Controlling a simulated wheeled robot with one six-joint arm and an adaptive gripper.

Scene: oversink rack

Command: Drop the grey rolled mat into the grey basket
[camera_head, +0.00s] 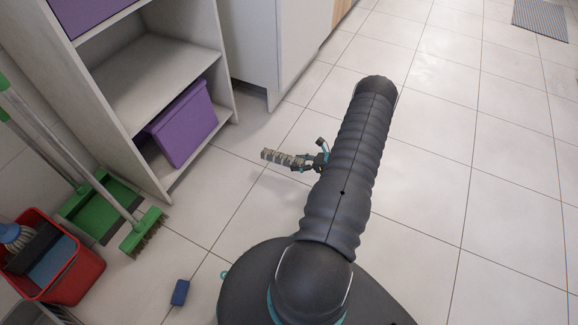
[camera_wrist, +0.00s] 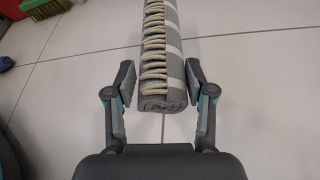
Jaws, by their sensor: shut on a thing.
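The grey rolled mat (camera_wrist: 162,95) is a grey roll with pale stripes and a row of cream cords along it. In the wrist view its near end lies between the two fingers of my gripper (camera_wrist: 160,85), which is shut on it. The head view shows the mat (camera_head: 283,158) sticking out to the left from my gripper (camera_head: 318,161), with tiled floor behind it. My arm hides part of the gripper there. No grey basket can be made out in either view.
A white shelf unit (camera_head: 158,72) with a purple bin (camera_head: 183,125) stands at left. A red bucket (camera_head: 75,275), a green dustpan (camera_head: 95,210), a green broom (camera_head: 143,233) and a small blue object (camera_head: 180,292) are at lower left. The floor at right is clear up to a grey floor mat (camera_head: 541,18).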

